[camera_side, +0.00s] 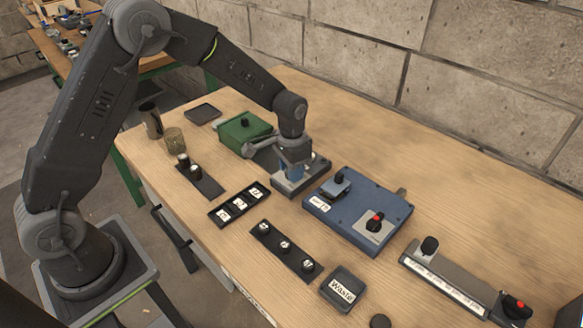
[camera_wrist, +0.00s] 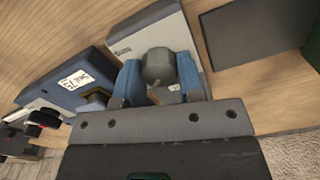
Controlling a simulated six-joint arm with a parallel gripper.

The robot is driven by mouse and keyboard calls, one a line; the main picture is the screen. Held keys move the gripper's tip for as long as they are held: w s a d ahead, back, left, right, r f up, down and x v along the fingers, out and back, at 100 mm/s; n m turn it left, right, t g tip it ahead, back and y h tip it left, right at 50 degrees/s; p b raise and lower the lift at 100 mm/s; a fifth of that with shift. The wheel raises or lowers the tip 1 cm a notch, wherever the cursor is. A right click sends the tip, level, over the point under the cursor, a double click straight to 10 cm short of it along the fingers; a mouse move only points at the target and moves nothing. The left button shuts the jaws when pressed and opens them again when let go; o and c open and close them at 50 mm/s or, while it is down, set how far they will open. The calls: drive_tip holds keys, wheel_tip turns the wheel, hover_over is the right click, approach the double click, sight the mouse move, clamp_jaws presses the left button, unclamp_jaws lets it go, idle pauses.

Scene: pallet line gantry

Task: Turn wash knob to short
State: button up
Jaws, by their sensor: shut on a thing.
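The wash knob (camera_wrist: 158,66) is a dark grey, rounded knob on a light grey panel box (camera_wrist: 140,29). My gripper (camera_wrist: 160,81) has its blue fingers on either side of the knob and is shut on it. In the side view my gripper (camera_side: 293,166) points down over the same grey box (camera_side: 287,185), and its fingers hide most of the knob. Small markings on the panel are too small to read, so the knob's setting cannot be told.
A blue box (camera_side: 347,228) with a red-topped knob stands close on the right. A green box (camera_side: 236,135) stands close on the left. In front lie black trays (camera_side: 226,214) with small pieces and a bin labelled Waste (camera_side: 332,301). A long grey rail fixture (camera_side: 450,275) lies far right.

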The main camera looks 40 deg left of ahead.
drive_tip(key=shift+m, duration=0.9)
drive_tip(key=o, duration=0.9)
wheel_tip(320, 180, up, 14)
drive_tip(key=shift+f, duration=0.1)
